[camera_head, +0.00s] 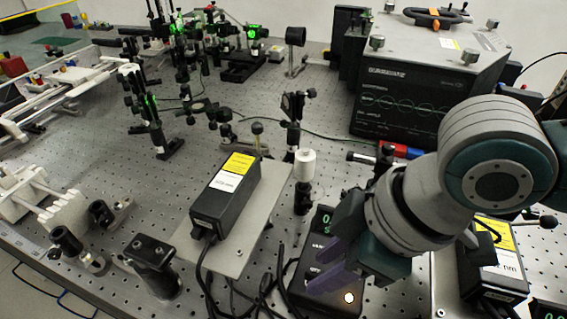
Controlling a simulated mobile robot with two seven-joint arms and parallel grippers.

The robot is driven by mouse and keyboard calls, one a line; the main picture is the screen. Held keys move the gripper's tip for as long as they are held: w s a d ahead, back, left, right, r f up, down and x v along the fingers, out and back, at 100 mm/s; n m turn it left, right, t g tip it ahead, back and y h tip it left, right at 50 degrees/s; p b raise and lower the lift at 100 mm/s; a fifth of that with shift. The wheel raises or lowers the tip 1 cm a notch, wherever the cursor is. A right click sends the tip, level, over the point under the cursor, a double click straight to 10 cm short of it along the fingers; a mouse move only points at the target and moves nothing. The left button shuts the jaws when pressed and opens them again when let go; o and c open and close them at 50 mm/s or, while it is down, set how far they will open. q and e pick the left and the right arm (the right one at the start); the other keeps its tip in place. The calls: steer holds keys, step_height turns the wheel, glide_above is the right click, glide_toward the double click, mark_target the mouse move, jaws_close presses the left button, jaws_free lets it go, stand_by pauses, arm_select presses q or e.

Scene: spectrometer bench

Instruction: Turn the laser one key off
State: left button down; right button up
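A laser controller (298,284), a black box with a green display and a lit yellow-white button, stands at the lower middle. Its key is not visible; my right gripper covers part of the front panel. My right gripper (319,269) is over this panel, with its two purple fingers apart and nothing visible between them. I cannot tell whether the fingers touch the panel. A black laser box (215,212) with yellow and white labels sits on a grey plate to the left of the controller. My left gripper is not in view.
A second labelled black box (497,284) stands at the lower right, partly behind my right arm. A large grey instrument (425,62) with a waveform panel is at the back right. Black cables (265,285) lie left of the controller. Several optical mounts stand across the perforated bench (110,165).

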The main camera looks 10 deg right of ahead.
steer(key=shift+x, duration=0.75)
jaws_close()
